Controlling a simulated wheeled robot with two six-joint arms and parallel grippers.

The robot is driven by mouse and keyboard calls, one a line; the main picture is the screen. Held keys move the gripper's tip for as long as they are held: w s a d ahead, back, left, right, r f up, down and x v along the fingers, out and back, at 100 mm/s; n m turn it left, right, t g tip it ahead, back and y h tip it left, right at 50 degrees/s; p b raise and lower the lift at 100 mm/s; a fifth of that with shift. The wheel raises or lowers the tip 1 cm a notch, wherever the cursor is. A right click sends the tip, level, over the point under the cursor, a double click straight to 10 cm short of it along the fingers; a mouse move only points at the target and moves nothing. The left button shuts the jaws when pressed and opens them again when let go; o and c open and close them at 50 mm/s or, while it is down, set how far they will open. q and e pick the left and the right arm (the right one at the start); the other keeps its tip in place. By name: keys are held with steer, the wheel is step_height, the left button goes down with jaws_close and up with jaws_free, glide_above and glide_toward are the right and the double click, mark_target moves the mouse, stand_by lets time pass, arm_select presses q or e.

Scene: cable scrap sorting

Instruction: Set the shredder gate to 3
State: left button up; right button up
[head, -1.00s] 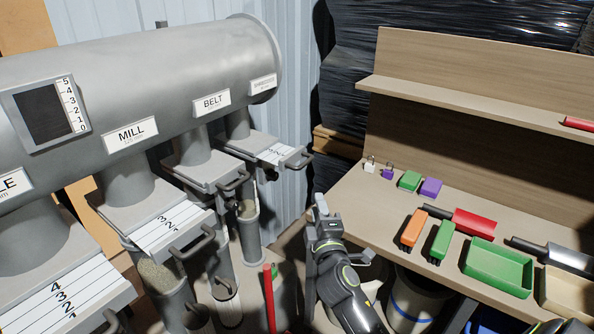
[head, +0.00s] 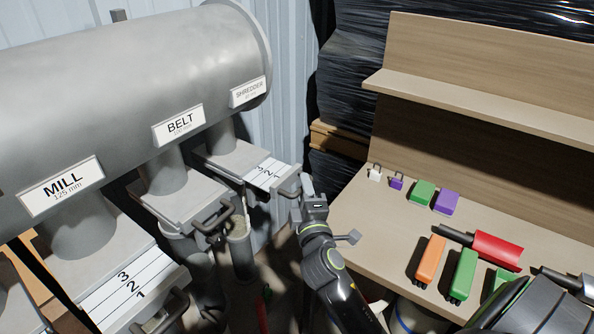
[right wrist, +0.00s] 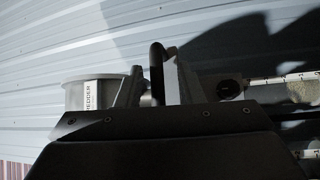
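The shredder gate (head: 262,172) is a pale slide plate under the pipe labelled SHREDDER. It is drawn partly out, and the marks 3, 2 and 1 show on it. Its dark handle (head: 290,188) is at the plate's outer end; the handle also shows in the right wrist view (right wrist: 157,70). My right gripper (head: 303,196) is at this handle. In the right wrist view its fingers stand apart on either side of the dark handle bar, with a small gap visible. My left gripper is not in view.
The belt gate (head: 185,202) and mill gate (head: 130,290), with protruding handles, sit nearer on the left. A wooden bench (head: 375,215) at right holds small padlocks, coloured blocks, brushes and a red scoop (head: 497,250). Open tubes hang below the gates.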

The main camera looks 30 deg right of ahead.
steer(key=shift+w+d, duration=0.25)
steer(key=shift+w, duration=0.25)
steer(key=shift+s+a+r, duration=0.2)
steer(key=shift+s, duration=0.1)
steer(key=shift+s+r, duration=0.1)
steer(key=shift+c, duration=3.3)
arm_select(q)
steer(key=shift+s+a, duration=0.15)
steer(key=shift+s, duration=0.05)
arm_select(e)
jaws_close()
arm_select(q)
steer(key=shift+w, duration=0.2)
